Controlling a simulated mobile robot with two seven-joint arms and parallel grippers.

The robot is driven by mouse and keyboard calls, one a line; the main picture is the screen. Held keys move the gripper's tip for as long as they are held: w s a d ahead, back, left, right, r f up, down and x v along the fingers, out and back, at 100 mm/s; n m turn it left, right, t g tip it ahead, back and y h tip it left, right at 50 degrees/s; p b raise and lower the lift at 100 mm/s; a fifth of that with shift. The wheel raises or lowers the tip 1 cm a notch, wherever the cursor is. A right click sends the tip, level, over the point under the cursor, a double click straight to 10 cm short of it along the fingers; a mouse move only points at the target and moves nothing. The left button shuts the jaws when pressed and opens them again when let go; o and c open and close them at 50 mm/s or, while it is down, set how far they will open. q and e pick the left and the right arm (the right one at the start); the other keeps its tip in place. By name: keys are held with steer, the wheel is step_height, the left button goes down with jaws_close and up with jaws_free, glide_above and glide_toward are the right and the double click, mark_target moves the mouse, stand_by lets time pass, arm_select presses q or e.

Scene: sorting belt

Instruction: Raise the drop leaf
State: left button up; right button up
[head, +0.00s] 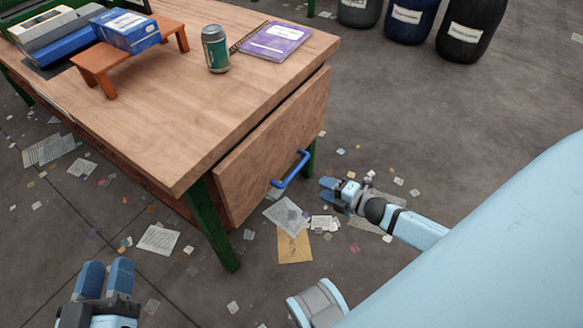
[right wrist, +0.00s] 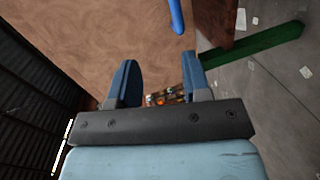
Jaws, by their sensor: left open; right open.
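The drop leaf (head: 272,148) is a wooden panel hanging down along the right side of the wooden table (head: 150,140). A blue handle (head: 291,170) is fixed on its outer face, and its end also shows at the top of the right wrist view (right wrist: 176,14). My right gripper (head: 326,189) is open and empty, just right of and a little below the handle, apart from it. In the right wrist view its two blue fingers (right wrist: 164,82) are spread in front of the leaf (right wrist: 90,35). My left gripper (head: 105,268) is open and empty at the lower left, over the floor.
On the tabletop are a green can (head: 215,50), a purple notebook (head: 275,41) and a small wooden stand (head: 115,62) with a blue box (head: 127,32). Green table legs (head: 212,225) stand below. Papers (head: 286,216) litter the floor; dark barrels (head: 468,30) stand at the back right.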

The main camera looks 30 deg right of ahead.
mark_target(292, 174)
steer(key=shift+n, duration=0.9)
steer(key=f+b+x, duration=0.1)
steer(key=b+x, duration=0.1)
steer(key=x, duration=0.3)
steer(key=d+b+x, duration=0.1)
steer(key=x, duration=0.3)
steer(key=f+b+x, duration=0.1)
steer(key=b+x, duration=0.1)
steer(key=x, duration=0.3)
steer(key=shift+w+d+f+b, duration=0.15)
steer(key=shift+w+f+b, duration=0.15)
steer(key=shift+f+b, duration=0.05)
arm_select(q)
step_height(292, 174, down, 7)
steer(key=g, duration=0.2)
steer(key=shift+s+d+m+h, duration=0.25)
steer(key=shift+d+m+h, duration=0.05)
steer(key=shift+d, duration=0.1)
arm_select(e)
jaws_close()
